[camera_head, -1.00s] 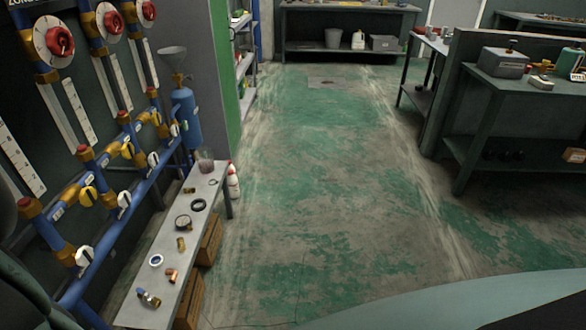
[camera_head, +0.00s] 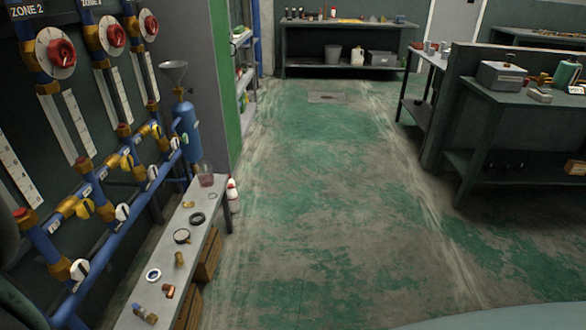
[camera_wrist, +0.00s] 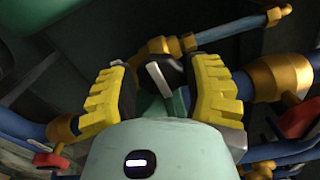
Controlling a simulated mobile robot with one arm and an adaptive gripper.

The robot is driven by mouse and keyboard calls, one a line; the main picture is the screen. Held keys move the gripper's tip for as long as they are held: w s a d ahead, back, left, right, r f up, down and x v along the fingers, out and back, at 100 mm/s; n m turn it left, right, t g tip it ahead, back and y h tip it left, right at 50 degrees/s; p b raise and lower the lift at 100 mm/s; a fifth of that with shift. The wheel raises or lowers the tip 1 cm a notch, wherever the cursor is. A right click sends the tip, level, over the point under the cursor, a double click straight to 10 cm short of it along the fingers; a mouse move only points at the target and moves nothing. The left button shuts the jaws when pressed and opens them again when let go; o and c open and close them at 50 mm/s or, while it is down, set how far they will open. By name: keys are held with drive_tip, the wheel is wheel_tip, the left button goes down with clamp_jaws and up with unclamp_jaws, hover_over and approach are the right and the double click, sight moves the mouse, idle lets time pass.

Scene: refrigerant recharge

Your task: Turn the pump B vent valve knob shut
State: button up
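In the wrist view, a black knob (camera_wrist: 162,74) with a white bar across it sits between the fingertips of my gripper (camera_wrist: 162,88). The two ridged yellow fingers stand apart on either side of the knob, with a narrow gap visible on each side. Whether either finger touches it is unclear. The base of the knob is hidden behind the pale gripper body. No pump B label is readable. My gripper does not show in the head view.
Blue pipes with brass fittings and red handles (camera_wrist: 299,118) surround the gripper closely. A narrow bench (camera_head: 200,230) with small fittings stands beside the rack. A blue cylinder (camera_head: 186,122) stands behind it. The green floor (camera_head: 310,200) is open toward the back table.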

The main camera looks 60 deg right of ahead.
drive_tip(key=o, duration=0.4)
drive_tip(key=shift+c, duration=0.2)
drive_tip(key=v, duration=1.2)
